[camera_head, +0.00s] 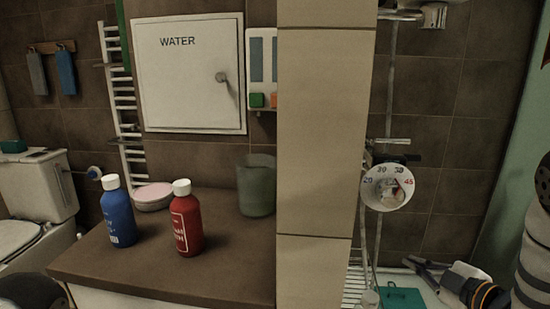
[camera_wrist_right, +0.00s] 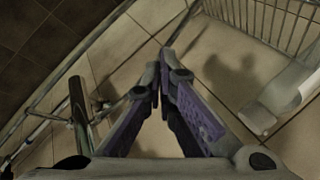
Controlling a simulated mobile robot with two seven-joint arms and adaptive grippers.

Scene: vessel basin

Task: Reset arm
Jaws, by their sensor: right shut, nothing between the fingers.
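My right gripper (camera_head: 413,264) is low at the right of the head view, its arm coming in from the right edge. It is to the right of the tiled pillar, below the round dial, and near a teal box on the floor. In the right wrist view its two purple-padded fingers (camera_wrist_right: 161,72) meet at the tips, with nothing between them. Only a dark rounded part of mine shows at the bottom left of the head view; my left gripper is not visible.
A tiled pillar (camera_head: 315,150) stands left of my right arm. A brown counter (camera_head: 130,265) holds a blue bottle (camera_head: 118,215), a red bottle (camera_head: 186,222) and a grey cup (camera_head: 256,190). A dial (camera_head: 387,188) hangs above a teal box (camera_head: 402,298). Wire racks flank the gripper in the wrist view.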

